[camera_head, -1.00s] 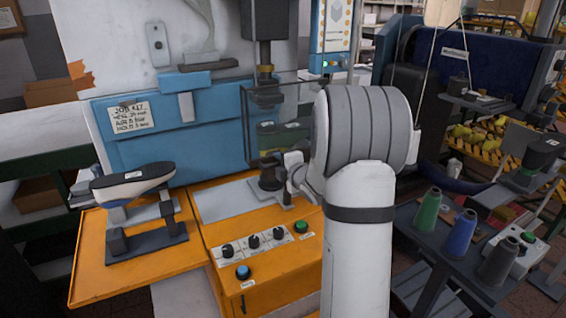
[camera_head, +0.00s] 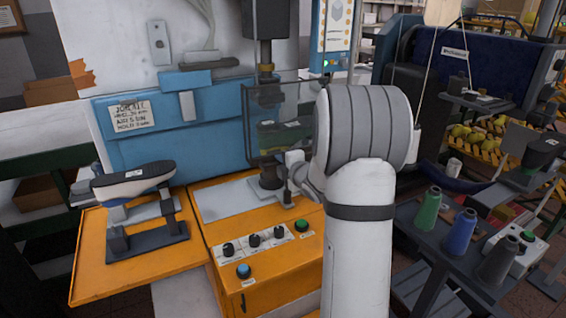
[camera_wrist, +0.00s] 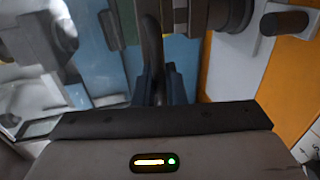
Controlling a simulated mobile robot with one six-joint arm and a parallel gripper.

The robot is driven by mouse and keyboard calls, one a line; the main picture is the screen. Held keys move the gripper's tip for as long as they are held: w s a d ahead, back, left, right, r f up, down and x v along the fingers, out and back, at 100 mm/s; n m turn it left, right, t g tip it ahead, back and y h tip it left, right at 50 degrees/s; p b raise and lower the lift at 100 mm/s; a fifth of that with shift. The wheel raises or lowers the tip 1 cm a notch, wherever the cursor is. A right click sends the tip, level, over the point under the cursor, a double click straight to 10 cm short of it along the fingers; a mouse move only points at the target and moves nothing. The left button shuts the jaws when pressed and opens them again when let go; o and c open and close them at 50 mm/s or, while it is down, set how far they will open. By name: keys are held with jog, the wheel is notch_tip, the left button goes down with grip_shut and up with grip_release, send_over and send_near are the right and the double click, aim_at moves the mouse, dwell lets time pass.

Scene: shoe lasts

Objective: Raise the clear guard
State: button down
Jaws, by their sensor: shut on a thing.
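The clear guard (camera_head: 260,140) is a see-through, dark-edged panel in front of the blue press. It hangs down over the pressing area, and its right part is hidden behind my arm in the head view. In the wrist view my gripper (camera_wrist: 160,88) is shut on a dark upright bar (camera_wrist: 152,45), which looks like the guard's handle. Just where the bar joins the panel is hard to see. The fingertips are hidden behind my arm in the head view.
The orange press base (camera_head: 265,265) carries several dark knobs, a green button (camera_head: 302,225) and a blue button (camera_head: 243,271). A shoe last (camera_head: 133,180) stands on a stand at left. Thread spools (camera_head: 460,233) stand on a dark table at right.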

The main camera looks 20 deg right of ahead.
jog(key=shift+r, duration=0.2)
notch_tip(320, 180, up, 19)
jog(key=p, duration=0.8)
jog(key=shift+a+f, duration=0.1)
jog(key=c, duration=1.6)
grip_release()
jog(key=shift+a, duration=0.1)
jog(key=shift+o, duration=0.2)
send_near(275, 100)
jog(key=shift+b+v, duration=0.4)
jog(key=shift+v, duration=0.4)
